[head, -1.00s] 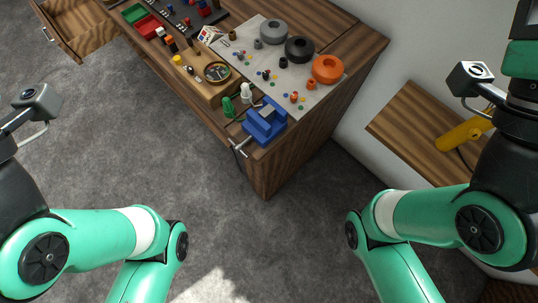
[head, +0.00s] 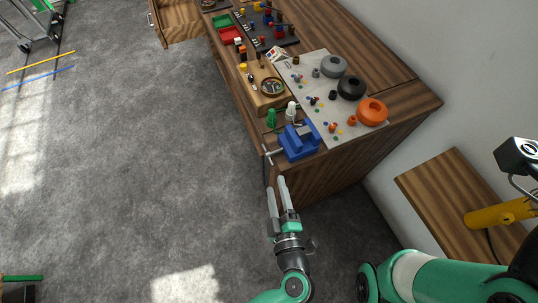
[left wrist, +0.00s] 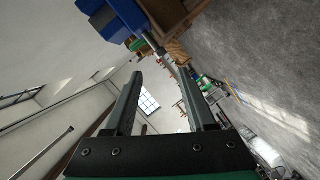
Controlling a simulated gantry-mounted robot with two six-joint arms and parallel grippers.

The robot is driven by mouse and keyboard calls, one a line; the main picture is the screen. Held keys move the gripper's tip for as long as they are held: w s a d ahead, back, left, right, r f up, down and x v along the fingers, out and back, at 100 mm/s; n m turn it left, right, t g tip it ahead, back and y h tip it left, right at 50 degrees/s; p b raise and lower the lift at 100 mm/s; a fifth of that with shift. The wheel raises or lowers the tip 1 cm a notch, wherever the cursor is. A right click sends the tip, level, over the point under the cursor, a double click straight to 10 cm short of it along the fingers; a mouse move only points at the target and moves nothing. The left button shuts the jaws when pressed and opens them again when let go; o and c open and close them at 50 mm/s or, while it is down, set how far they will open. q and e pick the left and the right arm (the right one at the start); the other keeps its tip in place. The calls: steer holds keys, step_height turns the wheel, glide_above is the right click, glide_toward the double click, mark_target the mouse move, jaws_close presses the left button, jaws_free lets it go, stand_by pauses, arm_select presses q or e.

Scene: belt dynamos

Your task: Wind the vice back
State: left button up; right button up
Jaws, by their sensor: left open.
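The blue vice (head: 299,142) sits at the near corner of the workbench, and it also shows at the top of the left wrist view (left wrist: 113,17). Its silver handle (head: 268,155) sticks out past the bench's front edge. My left gripper (head: 276,184) is open and empty, just below the handle and apart from it. In the left wrist view its two fingers (left wrist: 159,73) stand apart, with the handle's metal screw beyond their tips. The vice jaws' exact gap is too small to tell.
On the workbench (head: 405,100) are green and white bulbs (head: 281,115), a wooden gauge board (head: 263,88), and grey, black and orange rings (head: 372,112) on a pale mat. A lower wooden surface with a yellow cylinder (head: 497,214) stands at right.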

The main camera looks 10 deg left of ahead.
mark_target(269, 157)
arm_select(q)
steer(key=b+x, duration=0.2)
steer(key=x, duration=0.3)
steer(key=b+x, duration=0.3)
steer(key=x, duration=0.3)
steer(key=shift+s+a+f, duration=0.1)
steer(key=shift+f, duration=0.1)
steer(key=shift+w+a, duration=0.1)
steer(key=shift+w, duration=0.25)
steer(key=shift+r, duration=0.1)
jaws_close()
